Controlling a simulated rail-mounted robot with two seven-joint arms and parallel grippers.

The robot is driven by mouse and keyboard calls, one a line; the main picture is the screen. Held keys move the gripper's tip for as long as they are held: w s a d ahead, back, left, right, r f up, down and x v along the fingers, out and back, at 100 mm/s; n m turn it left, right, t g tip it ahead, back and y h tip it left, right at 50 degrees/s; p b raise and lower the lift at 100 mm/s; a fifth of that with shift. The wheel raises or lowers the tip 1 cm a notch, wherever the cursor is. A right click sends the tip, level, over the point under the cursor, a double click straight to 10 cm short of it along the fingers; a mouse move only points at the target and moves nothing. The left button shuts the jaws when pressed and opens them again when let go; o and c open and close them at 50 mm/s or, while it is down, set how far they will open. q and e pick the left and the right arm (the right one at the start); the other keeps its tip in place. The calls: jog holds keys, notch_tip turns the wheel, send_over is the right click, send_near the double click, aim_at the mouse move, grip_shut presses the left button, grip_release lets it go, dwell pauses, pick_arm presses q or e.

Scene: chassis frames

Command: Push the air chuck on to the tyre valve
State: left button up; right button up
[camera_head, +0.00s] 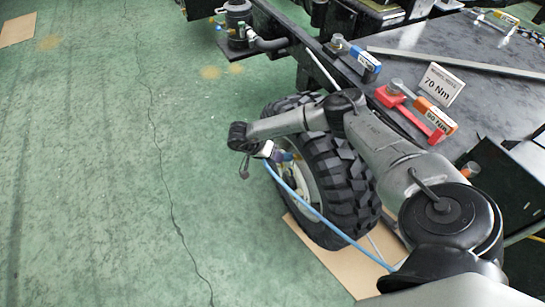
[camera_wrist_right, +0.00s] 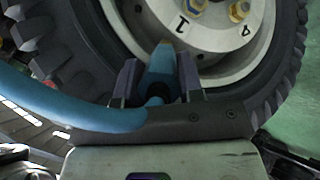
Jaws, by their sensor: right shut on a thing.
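The wheel stands upright at the vehicle's side, with a black knobbly tyre (camera_head: 345,180) and a pale rim (camera_head: 304,185). My right gripper (camera_head: 284,157) is at the wheel's outer face. In the right wrist view my right gripper (camera_wrist_right: 158,75) is shut on the blue air chuck (camera_wrist_right: 160,68), one finger on each side. The chuck's narrow brass-coloured end points at the white rim (camera_wrist_right: 215,55), near its edge. I cannot make out the tyre valve, or whether the chuck touches it. The blue hose (camera_head: 318,212) runs down right from the gripper. My left gripper is not in view.
The black chassis (camera_head: 430,55) lies behind the wheel, with red (camera_head: 410,112) and blue (camera_head: 365,62) tools and a "70 Nm" card (camera_head: 440,85) on top. A brown board (camera_head: 312,236) lies under the wheel. The green floor (camera_head: 110,180) on the left is mostly clear.

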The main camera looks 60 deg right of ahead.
jog(key=shift+s+d+f, duration=0.25)
jog(key=shift+d+f, duration=0.05)
jog(key=shift+d, duration=0.05)
jog(key=shift+s+d+f, duration=0.2)
jog(key=shift+d+f, duration=0.05)
jog(key=shift+d, duration=0.1)
jog(key=o, duration=1.1)
jog(key=shift+c, duration=0.2)
jog(key=shift+w+a+r, duration=0.15)
jog(key=shift+w+r, duration=0.1)
jog(key=shift+r, duration=0.15)
jog(key=p+v, duration=0.4)
jog(key=v, duration=0.8)
jog(key=shift+w+a+r, duration=0.2)
jog(key=shift+w+r, duration=0.05)
jog(key=shift+w, duration=0.05)
